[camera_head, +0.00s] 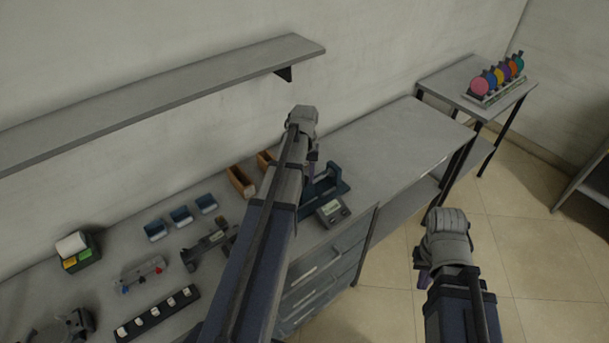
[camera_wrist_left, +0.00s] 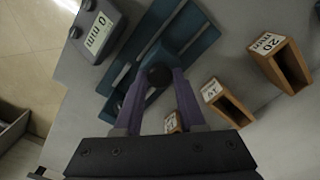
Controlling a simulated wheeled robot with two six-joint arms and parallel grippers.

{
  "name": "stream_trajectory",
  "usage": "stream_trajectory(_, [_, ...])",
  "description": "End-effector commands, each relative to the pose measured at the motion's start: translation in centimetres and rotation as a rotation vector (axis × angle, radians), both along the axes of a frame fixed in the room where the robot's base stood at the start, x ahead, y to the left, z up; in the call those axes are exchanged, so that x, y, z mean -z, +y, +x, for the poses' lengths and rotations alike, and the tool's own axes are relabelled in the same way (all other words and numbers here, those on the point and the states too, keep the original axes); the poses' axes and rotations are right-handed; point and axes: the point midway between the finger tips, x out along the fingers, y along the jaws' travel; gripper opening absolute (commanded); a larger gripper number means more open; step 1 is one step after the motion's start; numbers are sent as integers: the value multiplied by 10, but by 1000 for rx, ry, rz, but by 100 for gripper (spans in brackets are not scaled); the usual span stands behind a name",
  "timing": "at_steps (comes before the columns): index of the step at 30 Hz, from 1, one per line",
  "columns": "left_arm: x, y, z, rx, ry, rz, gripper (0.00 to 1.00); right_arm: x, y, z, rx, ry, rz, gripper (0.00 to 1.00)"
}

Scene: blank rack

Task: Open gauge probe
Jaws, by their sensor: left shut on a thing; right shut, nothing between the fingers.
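The gauge is a dark teal frame (camera_head: 335,186) on the bench, partly hidden by my left arm in the head view. Its frame also shows in the left wrist view (camera_wrist_left: 190,42). A dark round knob of the probe (camera_wrist_left: 159,75) sits between my left fingertips. My left gripper (camera_wrist_left: 159,82) is shut on this knob; in the head view the gripper (camera_head: 311,168) is down at the gauge. The grey display box (camera_head: 333,211) beside the gauge reads about 0 mm in the left wrist view (camera_wrist_left: 98,32). My right gripper (camera_head: 421,272) is shut and empty, off the bench's front edge.
Wooden bins (camera_head: 241,181) with number labels stand close to the gauge; one reads 20 (camera_wrist_left: 285,70). Blue trays (camera_head: 181,216), a black strip (camera_head: 158,313) and fixtures lie left. A wall shelf (camera_head: 160,97) is behind. The bench right of the gauge (camera_head: 385,150) is clear.

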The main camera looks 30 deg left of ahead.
Motion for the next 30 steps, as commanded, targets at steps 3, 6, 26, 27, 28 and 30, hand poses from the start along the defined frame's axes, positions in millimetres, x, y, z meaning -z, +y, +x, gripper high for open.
stream_trajectory(3, [0,1,-3,-1,0,0,0,0,0,0,0,0,0,0])
stream_trajectory(6, [0,6,-16,-3,0,0,0,0,0,0,0,0,0,0])
stream_trajectory(26, [0,14,-34,0,0,0,67,0,0,0,0,0,0,0])
stream_trajectory(27, [0,14,-34,0,0,0,69,0,0,0,0,0,0,0])
stream_trajectory(28, [0,14,-34,0,0,0,69,0,0,0,0,0,0,0])
stream_trajectory(30, [0,14,-34,0,0,0,69,0,0,0,0,0,0,0])
